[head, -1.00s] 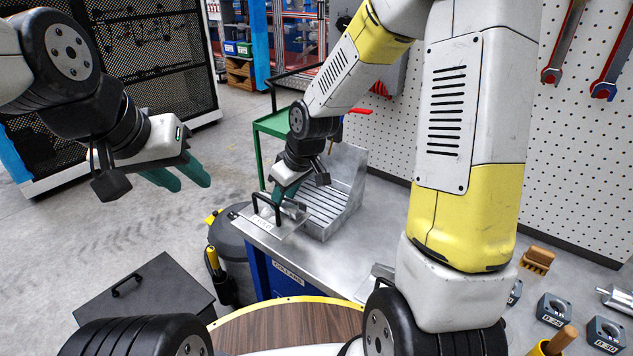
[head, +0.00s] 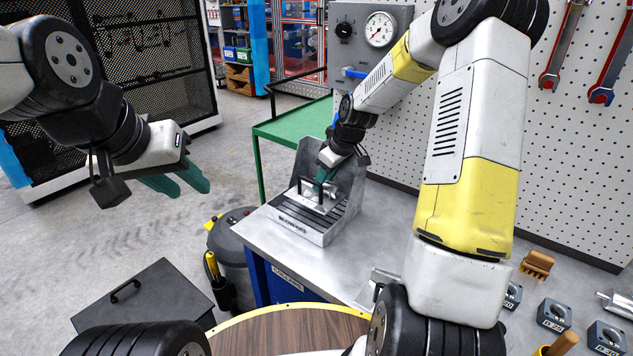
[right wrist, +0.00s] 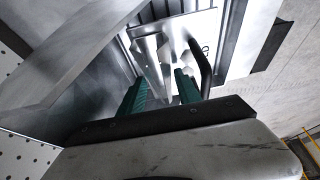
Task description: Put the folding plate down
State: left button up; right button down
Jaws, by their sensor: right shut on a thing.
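The folding plate (head: 318,198) is a small silver metal plate with a black handle. It is over the ribbed floor of a metal stand (head: 352,178) with a tall back; I cannot tell whether it touches the floor. My right gripper (head: 322,180) is shut on the plate from above. In the right wrist view its green fingers (right wrist: 160,78) stand either side of a bright metal part of the plate (right wrist: 147,48), with the black handle (right wrist: 203,68) to the right. My left gripper (head: 180,182) is open and empty, away at the left.
The stand sits on a grey metal bench (head: 330,265); bare bench top lies in front of it. A green cart (head: 295,130) is behind. A pressure gauge (head: 379,29) hangs at the back. A dark bin (head: 232,235) and a black box (head: 140,300) are on the left.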

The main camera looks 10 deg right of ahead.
jog(key=shift+f, duration=2.25)
jog(key=c, duration=0.9)
grip_release()
jog(key=shift+f, duration=0.2)
jog(key=shift+o, duration=0.2)
jog(key=v, duration=1.2)
jog(key=shift+a+r, duration=0.1)
jog(key=shift+r, duration=0.05)
jog(key=s+r+m+t, duration=0.1)
jog(key=s+r+m, duration=0.1)
jog(key=s+r, duration=0.3)
jog(key=s+a+r+m+t, duration=0.1)
jog(key=s+r+m, duration=0.2)
jog(key=s, duration=0.9)
jog(key=s+r+m+t+h, duration=0.1)
jog(key=s+r+m, duration=0.2)
jog(key=s+r, duration=0.4)
jog(key=s, duration=0.2)
jog(key=shift+s+a, duration=0.35)
